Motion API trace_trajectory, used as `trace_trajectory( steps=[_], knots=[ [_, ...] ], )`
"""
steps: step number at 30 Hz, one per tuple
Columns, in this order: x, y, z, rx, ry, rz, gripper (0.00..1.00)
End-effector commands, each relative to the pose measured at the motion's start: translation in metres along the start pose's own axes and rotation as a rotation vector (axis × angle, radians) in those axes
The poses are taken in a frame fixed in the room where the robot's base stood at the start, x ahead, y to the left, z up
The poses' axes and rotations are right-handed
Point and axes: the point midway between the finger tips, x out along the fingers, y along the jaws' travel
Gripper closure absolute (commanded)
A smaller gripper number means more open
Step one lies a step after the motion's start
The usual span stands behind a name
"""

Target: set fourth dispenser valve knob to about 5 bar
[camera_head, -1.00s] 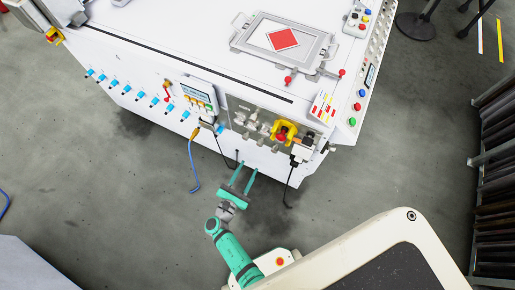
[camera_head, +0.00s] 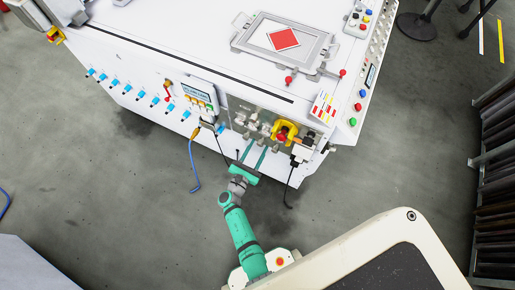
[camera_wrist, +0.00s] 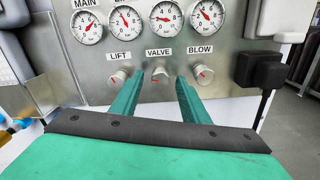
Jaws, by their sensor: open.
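In the wrist view a metal panel carries a row of small round knobs under gauges. The knob under the VALVE label (camera_wrist: 159,73) is grey with a red mark and lies between the tips of my gripper (camera_wrist: 157,84). My gripper is open, one green finger on each side; I cannot tell whether the tips touch the knob. The gauge above VALVE (camera_wrist: 166,18) has a red needle, its value too small to read surely. Knobs under LIFT (camera_wrist: 119,77) and BLOW (camera_wrist: 203,74) flank it. In the head view my gripper (camera_head: 253,153) is at the panel's lower edge.
A black plug (camera_wrist: 262,72) with a hanging cable is right of the BLOW knob. In the head view a yellow and red switch (camera_head: 285,132) sits on the panel, and a blue cable (camera_head: 194,165) hangs left of my gripper. The floor in front is clear.

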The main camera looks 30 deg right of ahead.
Motion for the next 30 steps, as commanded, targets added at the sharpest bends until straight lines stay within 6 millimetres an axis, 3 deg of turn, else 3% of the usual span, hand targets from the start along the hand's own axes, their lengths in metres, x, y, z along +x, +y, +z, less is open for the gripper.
trace_trajectory(
  steps=[7, 12, 22, 30],
  knots=[
    [0.0004, -0.0004, 0.0, 0.0, 0.0, -0.001, 0.61],
    [0.0003, -0.0005, -0.0001, 0.0, 0.0, -0.001, 1.0],
    [0.0002, -0.0005, -0.0002, 0.031, 0.0, -0.001, 1.0],
    [0.0003, 0.0, -0.0001, 0.184, 0.0, 0.0, 1.0]
  ],
)
